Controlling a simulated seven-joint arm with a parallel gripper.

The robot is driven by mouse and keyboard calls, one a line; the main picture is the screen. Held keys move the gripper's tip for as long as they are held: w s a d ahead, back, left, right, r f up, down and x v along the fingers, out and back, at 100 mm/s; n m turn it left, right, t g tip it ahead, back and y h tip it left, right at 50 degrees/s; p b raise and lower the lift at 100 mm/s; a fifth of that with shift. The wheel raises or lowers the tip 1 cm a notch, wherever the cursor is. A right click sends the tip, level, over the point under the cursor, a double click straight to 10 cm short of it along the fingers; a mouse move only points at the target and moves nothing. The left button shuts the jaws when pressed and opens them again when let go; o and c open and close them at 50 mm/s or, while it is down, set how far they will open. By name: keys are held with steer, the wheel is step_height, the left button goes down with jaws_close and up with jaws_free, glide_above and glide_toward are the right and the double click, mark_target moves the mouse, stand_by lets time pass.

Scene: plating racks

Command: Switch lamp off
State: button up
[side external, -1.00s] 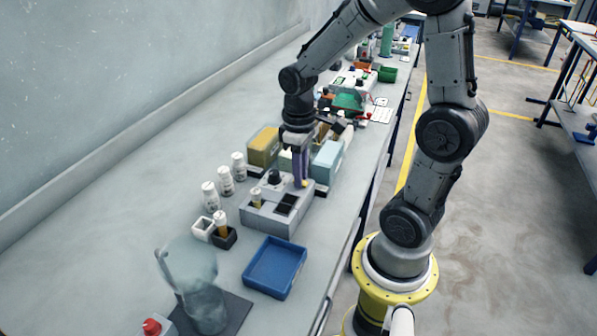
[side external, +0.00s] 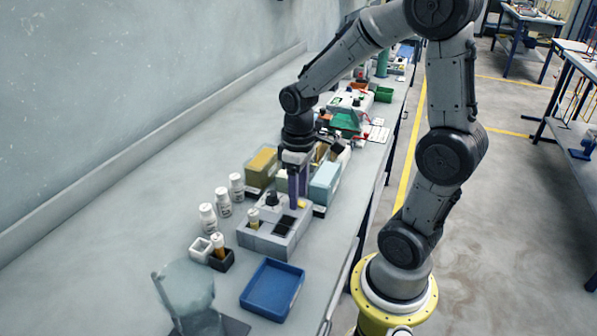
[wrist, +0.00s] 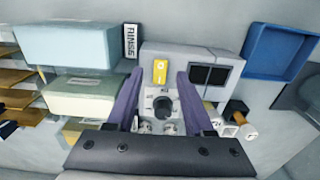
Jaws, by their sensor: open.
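A grey control box (side external: 262,241) stands on the bench in the side external view; it also shows in the wrist view (wrist: 190,58). My gripper (wrist: 158,84) is open and empty, pointing down over the box. Its two purple fingers stand apart, one on each side of the switch and knob in the wrist view. Whether the fingertips touch the box cannot be told. I cannot make out a lit lamp.
A pale blue tank (side external: 326,181) with a RINSE label beside it and an ochre tank (side external: 262,168) stand behind the box. White bottles (side external: 223,202) line its left side. The bench's left side is clear.

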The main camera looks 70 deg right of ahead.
step_height(320, 180, up, 13)
steer(key=shift+r, duration=0.15)
steer(key=shift+s, duration=0.1)
stand_by(0.4)
